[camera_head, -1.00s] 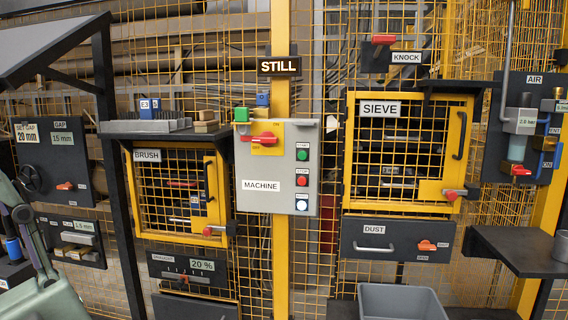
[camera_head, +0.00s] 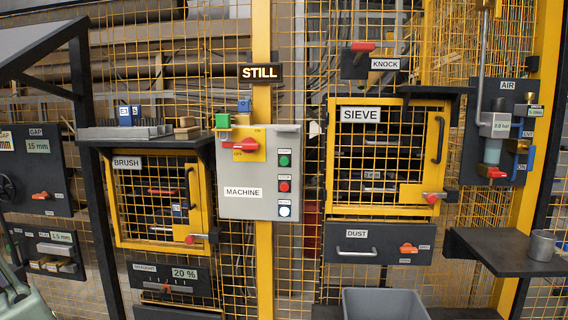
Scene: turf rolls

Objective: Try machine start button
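The grey machine box (camera_head: 240,208) hangs on the yellow post at the middle of the camera_head view. Its green start button (camera_head: 284,160) is the top one of a column. A red stop button (camera_head: 284,186) sits below it and a white button (camera_head: 284,211) at the bottom. A red rotary handle (camera_head: 239,145) on a yellow plate is at the box's upper left, lying about level. A lit sign (camera_head: 261,72) above reads STILL. My gripper is not in view.
The brush door (camera_head: 157,205) at left and the sieve door (camera_head: 386,160) at right are shut. A dust drawer (camera_head: 378,243), a grey bin (camera_head: 385,304) and a dark shelf (camera_head: 505,252) with a metal cup (camera_head: 542,245) are lower right. The gap panel (camera_head: 36,172) is far left.

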